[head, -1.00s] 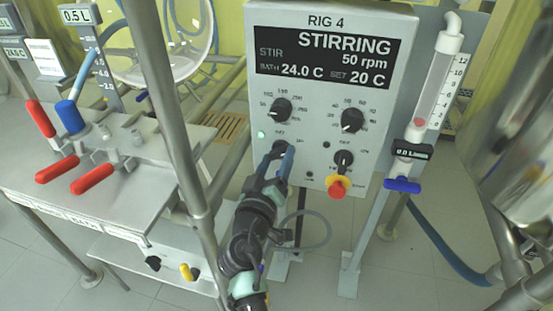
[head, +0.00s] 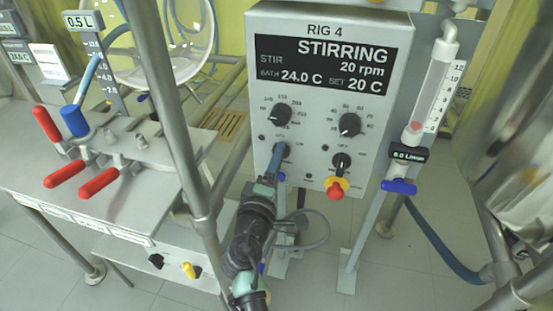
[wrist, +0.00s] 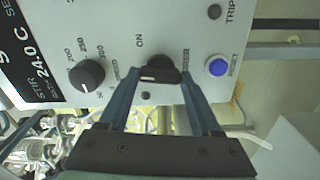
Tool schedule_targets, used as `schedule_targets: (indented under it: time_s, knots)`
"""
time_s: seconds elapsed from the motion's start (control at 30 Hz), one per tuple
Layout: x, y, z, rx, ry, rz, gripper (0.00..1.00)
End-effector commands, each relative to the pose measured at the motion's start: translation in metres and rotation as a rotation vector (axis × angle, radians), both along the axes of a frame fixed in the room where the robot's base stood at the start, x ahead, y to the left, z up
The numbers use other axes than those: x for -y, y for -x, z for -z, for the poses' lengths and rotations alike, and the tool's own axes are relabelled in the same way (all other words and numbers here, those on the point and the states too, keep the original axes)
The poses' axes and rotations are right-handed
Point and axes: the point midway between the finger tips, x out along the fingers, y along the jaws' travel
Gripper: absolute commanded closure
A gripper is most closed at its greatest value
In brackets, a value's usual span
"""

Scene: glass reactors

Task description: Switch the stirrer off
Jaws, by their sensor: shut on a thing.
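The RIG 4 control box (head: 330,160) faces me in the head view. Its display (head: 325,66) reads STIRRING, 20 rpm, bath 24.0 C, set 20 C. The dark stirrer switch knob (wrist: 162,64) is at the box's lower edge in the wrist view, with ON printed beside it. My gripper (wrist: 158,82) has its two blue fingers on either side of that knob and is shut on it. In the head view my gripper (head: 277,160) reaches the lower left of the panel and covers most of the knob.
A speed knob (wrist: 87,75) and a blue reset button (wrist: 217,67) flank the switch. A red-and-yellow button (head: 337,188) is to the right below. A metal post (head: 172,100) stands left of my arm; a flow tube (head: 436,85) stands right.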

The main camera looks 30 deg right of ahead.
Motion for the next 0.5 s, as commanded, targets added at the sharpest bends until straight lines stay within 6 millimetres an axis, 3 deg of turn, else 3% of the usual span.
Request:
schedule_targets:
  time_s: [0.5]
  knots:
    - [-0.0003, 0.0002, 0.0010, -0.122, 0.106, 0.000, 0.91]
